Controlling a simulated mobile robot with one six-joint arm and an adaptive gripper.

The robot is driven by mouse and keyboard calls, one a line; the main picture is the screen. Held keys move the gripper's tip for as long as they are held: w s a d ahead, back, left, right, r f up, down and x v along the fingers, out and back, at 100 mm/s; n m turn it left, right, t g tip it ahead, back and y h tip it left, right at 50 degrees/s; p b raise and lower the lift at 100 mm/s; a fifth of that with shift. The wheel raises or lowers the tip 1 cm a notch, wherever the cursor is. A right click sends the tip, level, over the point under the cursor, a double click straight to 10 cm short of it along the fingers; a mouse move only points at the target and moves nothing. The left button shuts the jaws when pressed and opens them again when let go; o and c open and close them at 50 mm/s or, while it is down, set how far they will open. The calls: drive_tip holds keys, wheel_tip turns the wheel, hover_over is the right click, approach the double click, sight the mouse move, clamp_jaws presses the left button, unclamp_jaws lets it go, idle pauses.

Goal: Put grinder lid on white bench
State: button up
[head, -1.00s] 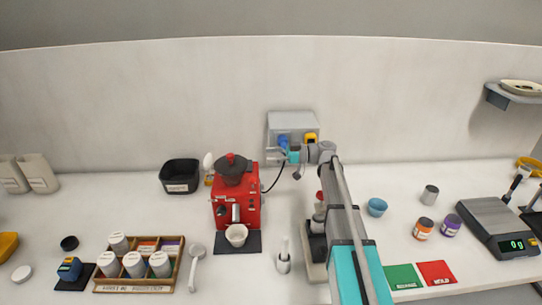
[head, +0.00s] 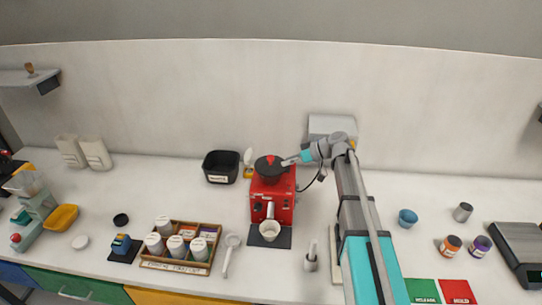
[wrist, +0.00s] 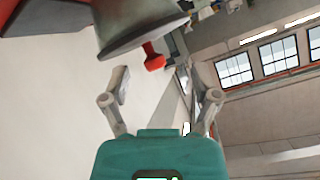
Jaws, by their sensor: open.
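The grinder lid (head: 270,165) is dark with a red knob and sits on top of the red grinder (head: 272,203). In the wrist view the lid (wrist: 143,30) is tilted at the top, its red knob (wrist: 153,58) pointing down between my fingers' directions. My gripper (head: 287,162) is at the lid's right side in the head view. In the wrist view my gripper (wrist: 165,90) is open and empty, its two fingers apart, with the knob just beyond the tips. I cannot tell any contact. The white bench (head: 130,190) runs under everything.
A black bin (head: 221,167) and a bottle (head: 248,160) stand left of the grinder. A wooden rack of jars (head: 180,247) and a white scoop (head: 230,250) are in front left. A grey wall box (head: 330,124) is behind my arm. Bench space left of the bin is clear.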

sight(270, 157)
drive_tip(key=shift+s+a+r+m+h+p, duration=0.4)
drive_tip(key=shift+a+r+m+h+p, duration=0.4)
drive_tip(key=shift+p, duration=0.45)
drive_tip(key=m+h+p, duration=0.1)
drive_tip(key=p, duration=0.1)
drive_tip(key=s+a+r+h+p, duration=0.1)
drive_tip(key=p, duration=0.1)
drive_tip(key=shift+a+r+m+t+h, duration=0.2)
drive_tip(key=shift+a+m+t+h, duration=0.1)
drive_tip(key=shift+m+t, duration=0.1)
wheel_tip(270, 157, up, 9)
drive_tip(key=s+a+m+t+h+p, duration=0.1)
drive_tip(key=m+t+h+p, duration=0.2)
drive_tip(key=p, duration=1)
drive_tip(key=m+h, duration=0.2)
drive_tip(key=h, duration=0.1)
drive_tip(key=shift+a+h, duration=0.3)
drive_tip(key=shift+h, duration=0.1)
drive_tip(key=shift+f, duration=0.2)
drive_tip(key=b+x, duration=0.7)
drive_tip(key=shift+f+b, duration=0.4)
drive_tip(key=shift+f, duration=0.05)
drive_tip(key=shift+w+f, duration=0.2)
drive_tip(key=shift+f+b, duration=0.1)
drive_tip(key=shift+b, duration=0.2)
